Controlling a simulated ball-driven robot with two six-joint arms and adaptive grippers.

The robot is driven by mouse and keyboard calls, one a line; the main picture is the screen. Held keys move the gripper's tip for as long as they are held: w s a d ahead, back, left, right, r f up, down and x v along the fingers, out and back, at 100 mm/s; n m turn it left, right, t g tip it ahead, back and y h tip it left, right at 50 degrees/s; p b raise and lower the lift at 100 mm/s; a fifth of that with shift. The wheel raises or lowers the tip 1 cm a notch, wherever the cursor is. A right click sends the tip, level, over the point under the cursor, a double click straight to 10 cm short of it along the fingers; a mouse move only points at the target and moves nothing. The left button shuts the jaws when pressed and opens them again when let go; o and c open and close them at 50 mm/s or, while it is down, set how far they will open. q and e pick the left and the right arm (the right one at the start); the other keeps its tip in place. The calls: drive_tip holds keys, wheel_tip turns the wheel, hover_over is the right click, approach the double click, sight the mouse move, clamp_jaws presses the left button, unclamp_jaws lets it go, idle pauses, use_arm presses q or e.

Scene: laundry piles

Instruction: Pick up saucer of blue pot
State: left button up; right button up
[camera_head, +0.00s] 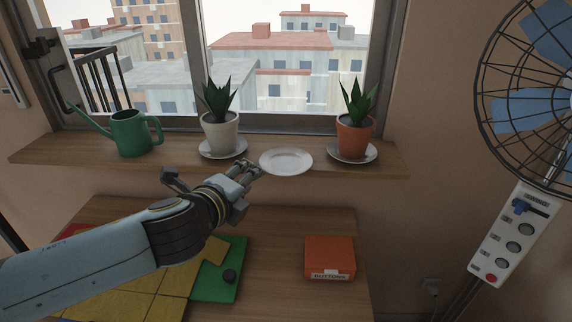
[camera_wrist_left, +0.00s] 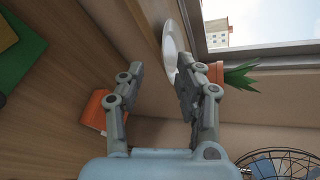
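An empty white saucer (camera_head: 286,161) lies on the window sill between two potted plants; no blue pot shows. My left gripper (camera_head: 252,168) is just left of the saucer, near its edge. In the left wrist view my left gripper (camera_wrist_left: 160,72) has its fingers apart with nothing held between them. The saucer (camera_wrist_left: 171,42) shows there beyond the fingertips, partly hidden by the right-hand finger. I cannot tell whether a finger touches it. My right gripper is not in view.
A white pot (camera_head: 220,137) and an orange pot (camera_head: 354,137) stand on their own saucers on the sill (camera_head: 388,163). A green watering can (camera_head: 130,134) stands at the left. An orange box (camera_head: 330,254) lies on the table below. A fan (camera_head: 530,100) stands at the right.

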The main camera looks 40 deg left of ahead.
sight(264, 167)
use_arm(q)
drive_tip(key=x, duration=0.2)
drive_tip(key=p+x, duration=0.1)
drive_tip(key=x, duration=0.4)
drive_tip(key=shift+w+a+r, duration=0.2)
drive_tip(key=shift+w+r, duration=0.05)
drive_tip(key=shift+w, duration=0.15)
drive_tip(key=shift+w+f, duration=0.15)
drive_tip(key=shift+w, duration=0.05)
drive_tip(key=shift+s, duration=0.1)
drive_tip(key=shift+c, duration=0.5)
clamp_jaws()
